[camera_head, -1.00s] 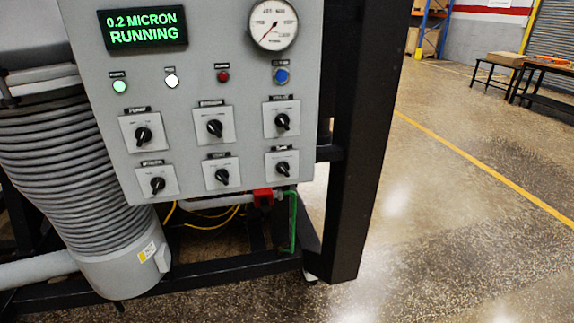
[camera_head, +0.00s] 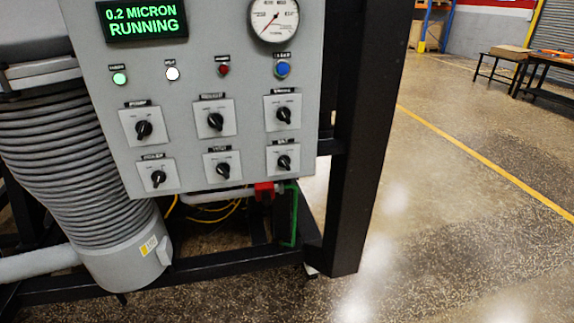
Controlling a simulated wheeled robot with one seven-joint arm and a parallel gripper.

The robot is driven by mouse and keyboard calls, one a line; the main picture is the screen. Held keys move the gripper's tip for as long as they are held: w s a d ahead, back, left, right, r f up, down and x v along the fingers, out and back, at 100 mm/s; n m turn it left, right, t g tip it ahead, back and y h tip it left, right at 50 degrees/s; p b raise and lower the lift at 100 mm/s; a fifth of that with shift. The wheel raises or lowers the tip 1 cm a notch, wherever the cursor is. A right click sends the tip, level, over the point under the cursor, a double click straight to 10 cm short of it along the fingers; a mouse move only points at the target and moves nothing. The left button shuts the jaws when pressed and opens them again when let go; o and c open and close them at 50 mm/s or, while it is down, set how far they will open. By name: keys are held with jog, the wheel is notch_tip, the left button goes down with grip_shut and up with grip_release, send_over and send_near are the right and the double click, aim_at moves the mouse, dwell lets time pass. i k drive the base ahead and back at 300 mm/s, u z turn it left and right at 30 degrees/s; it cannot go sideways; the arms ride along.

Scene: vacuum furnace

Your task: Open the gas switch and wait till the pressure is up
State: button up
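A grey control panel (camera_head: 235,100) fills the upper left of the head view. It carries two rows of black rotary switches on pale plates. The top row has a left switch (camera_head: 143,129), a middle switch (camera_head: 215,121) and a right switch (camera_head: 284,115). The bottom row has a left switch (camera_head: 158,178), a middle switch (camera_head: 222,170) and a right switch (camera_head: 284,162). Their labels are too blurred to tell which is the gas switch. A round pressure gauge (camera_head: 273,17) is cut by the top edge; its needle points down-left. The green display (camera_head: 143,20) reads "0.2 MICRON RUNNING". My gripper is not in view.
Green, white and red lamps and a blue button (camera_head: 283,70) sit above the switches. A ribbed grey pipe (camera_head: 80,170) stands left of the panel. A black frame post (camera_head: 365,140) stands right. A red valve (camera_head: 264,191) is below. The floor (camera_head: 450,230) at right is clear.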

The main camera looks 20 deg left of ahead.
aim_at(283, 160)
jog(key=z, duration=0.8)
jog(key=k, duration=1.85)
jog(key=u, duration=0.75)
jog(key=i, duration=1)
jog(key=z, duration=0.05)
